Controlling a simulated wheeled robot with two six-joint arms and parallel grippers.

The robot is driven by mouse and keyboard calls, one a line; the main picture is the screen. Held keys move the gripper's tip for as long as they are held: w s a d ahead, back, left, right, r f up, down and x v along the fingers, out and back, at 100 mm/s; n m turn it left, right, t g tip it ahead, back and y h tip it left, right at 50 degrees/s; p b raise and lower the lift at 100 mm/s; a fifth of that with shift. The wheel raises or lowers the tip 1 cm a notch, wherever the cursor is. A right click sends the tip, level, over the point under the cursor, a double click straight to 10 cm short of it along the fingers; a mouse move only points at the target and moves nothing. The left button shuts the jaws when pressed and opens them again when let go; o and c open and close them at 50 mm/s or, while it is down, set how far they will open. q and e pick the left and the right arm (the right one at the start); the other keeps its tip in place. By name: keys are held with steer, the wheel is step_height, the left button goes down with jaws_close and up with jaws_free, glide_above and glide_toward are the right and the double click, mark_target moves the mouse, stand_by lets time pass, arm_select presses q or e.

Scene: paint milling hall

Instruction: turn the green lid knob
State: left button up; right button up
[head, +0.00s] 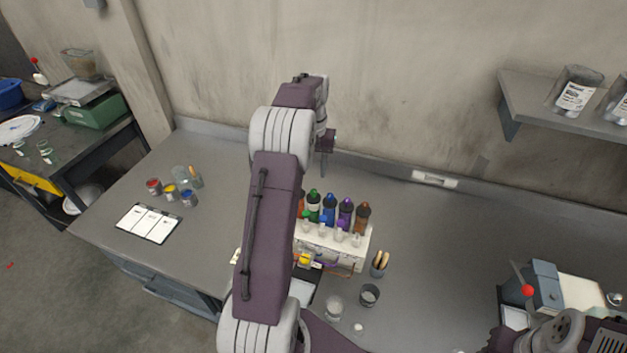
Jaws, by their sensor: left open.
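A row of dark bottles with coloured bands stands in a white rack (355,249) in the middle of the bench. One bottle is green (313,206), near the left end beside my arm. A front row of smaller pale pieces with coloured tops is too small to make out, so I cannot tell which part is the green lid knob. My left gripper (323,168) points down above and behind the bottles, near the wall. It is open, apart from them, and its fingers show small and edge-on. My left arm hides the rack's left side. My right gripper is not in view.
Paint pots (171,191) and a white chart (148,223) lie at left. A grey machine with a red-knobbed lever (527,290) is at right. The bench's right middle is clear.

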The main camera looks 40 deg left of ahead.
mark_target(313, 190)
arm_select(q)
steer(key=shift+w, duration=0.1)
steer(key=s+a+n+t+h+b, duration=0.1)
steer(key=s+n+t+b, duration=0.15)
steer(key=n, duration=0.95)
steer(key=s+a+n+t+h+b, duration=0.1)
steer(key=a+n+h+b, duration=0.15)
steer(key=n, duration=0.95)
steer(key=shift+y, duration=0.45)
steer(key=x, duration=0.6)
steer(key=d+x, duration=0.1)
steer(key=x, duration=0.3)
steer(key=shift+r, duration=0.2)
jaws_close()
